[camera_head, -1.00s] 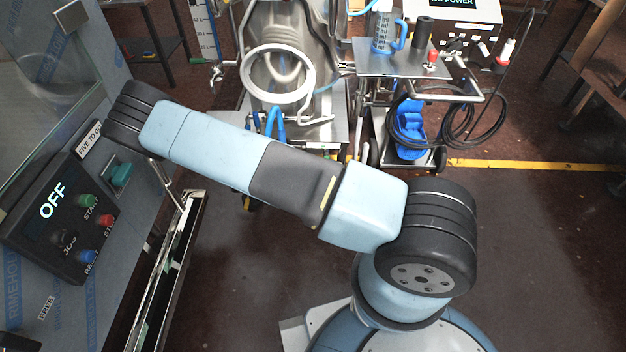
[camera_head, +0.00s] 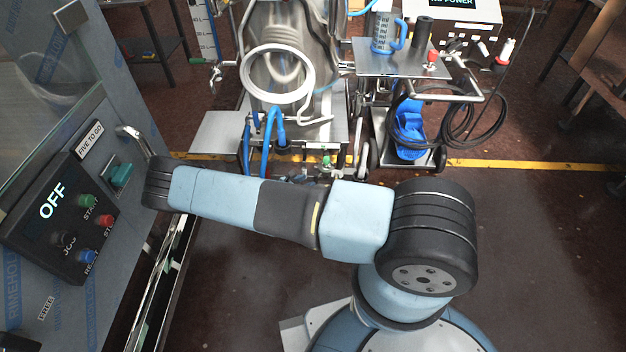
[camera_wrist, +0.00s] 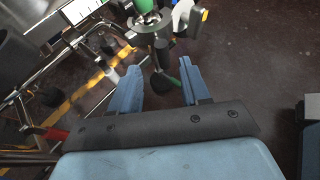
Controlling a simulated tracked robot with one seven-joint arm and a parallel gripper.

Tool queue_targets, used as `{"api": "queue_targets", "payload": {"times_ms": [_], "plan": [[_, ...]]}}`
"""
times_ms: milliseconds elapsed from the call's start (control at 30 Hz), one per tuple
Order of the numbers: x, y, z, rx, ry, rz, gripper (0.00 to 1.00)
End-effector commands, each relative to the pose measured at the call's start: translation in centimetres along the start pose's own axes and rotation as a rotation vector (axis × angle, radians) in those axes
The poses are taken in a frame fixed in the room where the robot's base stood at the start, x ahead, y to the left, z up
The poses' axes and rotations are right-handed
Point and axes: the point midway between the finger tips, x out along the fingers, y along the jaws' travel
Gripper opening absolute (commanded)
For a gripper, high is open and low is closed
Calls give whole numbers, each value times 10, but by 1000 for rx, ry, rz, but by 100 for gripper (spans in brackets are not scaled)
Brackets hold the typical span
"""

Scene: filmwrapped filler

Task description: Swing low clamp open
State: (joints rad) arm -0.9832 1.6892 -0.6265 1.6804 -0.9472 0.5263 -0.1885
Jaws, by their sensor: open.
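My gripper (camera_wrist: 160,67) is open in the wrist view, its two blue fingers apart. A metal fitting with a round flange (camera_wrist: 147,24) and a green part above it lies just beyond the fingertips. A dark stem with a green end (camera_wrist: 163,82) shows in the gap between the fingers; I cannot tell whether it touches either finger. I cannot make out for sure which part is the low clamp or how it stands. In the head view, low fittings with a small green part (camera_head: 326,161) show under the steel tank (camera_head: 290,75). My arm hides the gripper there.
A control panel reading OFF (camera_head: 60,215) is close on the left. A side shelf (camera_head: 215,132) and blue hoses (camera_head: 270,130) are beside the tank. A trolley (camera_head: 385,62) with a jug and coiled cable stands right of it. The floor (camera_head: 560,240) at right is clear.

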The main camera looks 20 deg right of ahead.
Motion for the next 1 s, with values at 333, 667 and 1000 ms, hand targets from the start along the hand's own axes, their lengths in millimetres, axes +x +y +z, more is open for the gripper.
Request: {"api": "queue_targets", "payload": {"times_ms": [333, 667, 1000], "plan": [[54, -1, 0, 0, -1, -1, 46], [68, 0, 0, 0, 1, 0, 46], [68, 0, 0, 0, 0, -1, 31]]}}
